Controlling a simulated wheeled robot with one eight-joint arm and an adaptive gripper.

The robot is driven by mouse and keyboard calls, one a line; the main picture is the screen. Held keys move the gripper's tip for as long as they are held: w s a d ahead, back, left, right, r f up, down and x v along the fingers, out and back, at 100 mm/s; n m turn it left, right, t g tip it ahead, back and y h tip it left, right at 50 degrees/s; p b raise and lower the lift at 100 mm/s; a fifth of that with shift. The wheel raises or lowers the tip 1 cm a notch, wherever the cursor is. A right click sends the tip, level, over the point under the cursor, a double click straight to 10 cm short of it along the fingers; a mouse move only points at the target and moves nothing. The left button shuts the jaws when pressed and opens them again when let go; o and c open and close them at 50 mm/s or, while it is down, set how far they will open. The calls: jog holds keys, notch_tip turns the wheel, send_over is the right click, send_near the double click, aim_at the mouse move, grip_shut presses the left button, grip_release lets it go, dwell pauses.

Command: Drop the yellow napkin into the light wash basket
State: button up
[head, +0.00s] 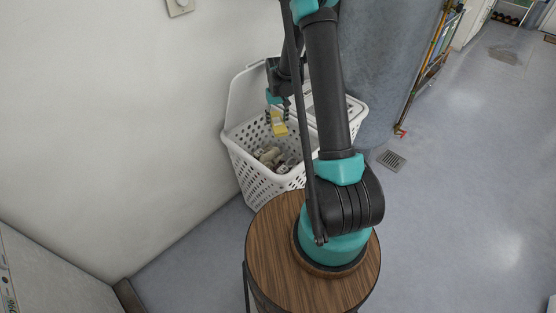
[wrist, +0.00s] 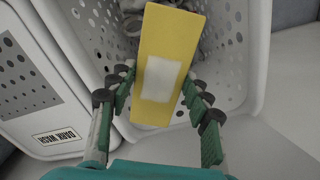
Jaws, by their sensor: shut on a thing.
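The yellow napkin (head: 279,128) is a flat, stiff-looking piece; in the wrist view (wrist: 172,35) it shows a pale patch in its middle. My gripper (head: 277,115) is shut on it, with the green fingers on either side of it in the wrist view (wrist: 158,82). The napkin hangs above the open mouth of a white perforated basket (head: 262,184), which holds several beige and grey items (head: 270,156). No label shows on this basket.
A second white basket (wrist: 35,95) stands beside it, labelled "DARK WASH" (wrist: 54,137). A raised lid (head: 249,95) stands against the wall. My arm rises from a round wooden stand (head: 270,250). Poles (head: 425,70) and a floor drain (head: 391,160) are at right; floor beyond is clear.

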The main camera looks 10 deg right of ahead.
jog(key=shift+f, duration=0.5)
jog(key=o, duration=1.2)
jog(key=shift+o, duration=0.2)
jog(key=shift+r, duration=0.1)
notch_tip(320, 180, up, 12)
